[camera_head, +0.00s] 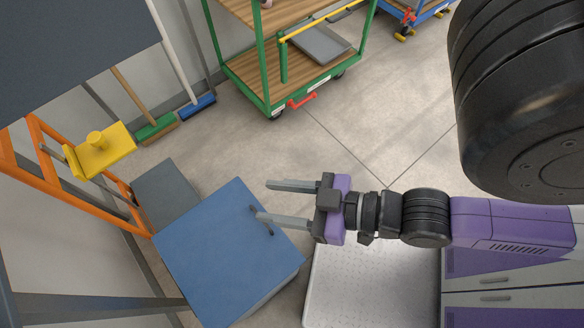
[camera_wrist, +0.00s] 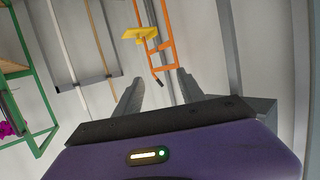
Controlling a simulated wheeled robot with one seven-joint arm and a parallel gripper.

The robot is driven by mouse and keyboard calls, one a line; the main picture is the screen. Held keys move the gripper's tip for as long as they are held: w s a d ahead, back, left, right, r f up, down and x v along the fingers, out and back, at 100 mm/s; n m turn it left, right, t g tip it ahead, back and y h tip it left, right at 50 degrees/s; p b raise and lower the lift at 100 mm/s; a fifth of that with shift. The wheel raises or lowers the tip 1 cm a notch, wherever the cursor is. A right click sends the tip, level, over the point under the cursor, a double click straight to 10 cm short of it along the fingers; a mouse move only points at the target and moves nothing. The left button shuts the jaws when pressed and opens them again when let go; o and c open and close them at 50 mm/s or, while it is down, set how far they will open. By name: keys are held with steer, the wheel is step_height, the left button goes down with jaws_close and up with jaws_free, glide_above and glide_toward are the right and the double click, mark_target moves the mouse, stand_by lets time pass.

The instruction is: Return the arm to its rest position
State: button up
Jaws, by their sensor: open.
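My gripper (camera_head: 262,202) is open and empty in the head view. Its two grey fingers point left, spread apart, over the upper right part of a blue-topped box (camera_head: 205,262). How high it is above the box is hard to tell. My purple and black arm reaches in from the right.
A green-framed cart (camera_head: 262,60) stands at the top. An orange ladder (camera_head: 60,185) with a yellow part (camera_head: 103,150) leans at the left. A green broom (camera_head: 156,128) and a blue broom (camera_head: 197,106) stand by the wall. The middle floor is clear.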

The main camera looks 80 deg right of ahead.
steer(key=v, duration=0.3)
steer(key=shift+s+a+r, duration=0.15)
steer(key=shift+a+r, duration=0.05)
steer(key=shift+a, duration=0.2)
steer(key=shift+f+b, duration=0.7)
steer(key=shift+c, duration=0.2)
stand_by(0.3)
